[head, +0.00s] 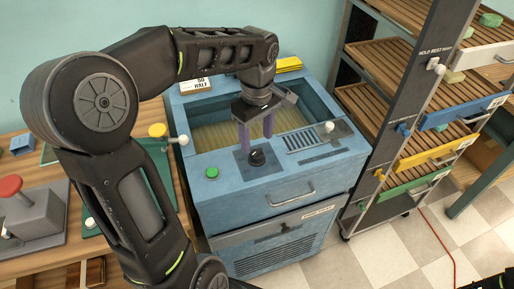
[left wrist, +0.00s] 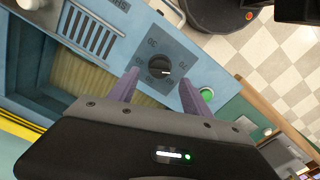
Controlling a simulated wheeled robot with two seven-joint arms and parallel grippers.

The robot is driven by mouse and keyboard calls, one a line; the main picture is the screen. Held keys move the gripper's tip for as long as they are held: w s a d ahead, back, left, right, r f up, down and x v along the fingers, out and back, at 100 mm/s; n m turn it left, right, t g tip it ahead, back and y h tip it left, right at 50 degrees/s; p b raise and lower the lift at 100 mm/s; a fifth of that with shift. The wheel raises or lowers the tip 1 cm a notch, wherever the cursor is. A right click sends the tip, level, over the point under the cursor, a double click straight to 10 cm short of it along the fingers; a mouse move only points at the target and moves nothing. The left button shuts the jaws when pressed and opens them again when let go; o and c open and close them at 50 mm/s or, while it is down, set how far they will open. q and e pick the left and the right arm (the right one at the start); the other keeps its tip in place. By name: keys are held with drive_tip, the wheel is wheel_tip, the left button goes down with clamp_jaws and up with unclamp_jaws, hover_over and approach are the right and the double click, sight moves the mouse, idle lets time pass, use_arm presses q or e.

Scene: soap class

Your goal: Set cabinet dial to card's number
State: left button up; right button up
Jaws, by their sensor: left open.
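The blue cabinet (head: 320,184) stands in the middle of the head view. Its black dial (head: 257,157) sits on a dark square plate on the top front. A white card (head: 197,85) with dark print, seemingly "50 HALF", stands at the cabinet's back left, partly behind my arm. My left gripper (head: 256,138) is open, its purple fingers pointing down just above and behind the dial, apart from it. My right gripper is not in view.
A green button (head: 212,173) is left of the dial, and a vent grille (head: 302,141) and white knob (head: 329,127) are right. A slatted rack (head: 400,100) with coloured fronts stands right. A wooden table with a red-topped device (head: 35,205) is left.

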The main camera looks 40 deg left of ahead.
sight(257, 151)
use_arm(q)
wheel_tip(257, 151, down, 5)
drive_tip(key=shift+f, duration=0.1)
idle(0.3)
clamp_jaws()
idle(0.5)
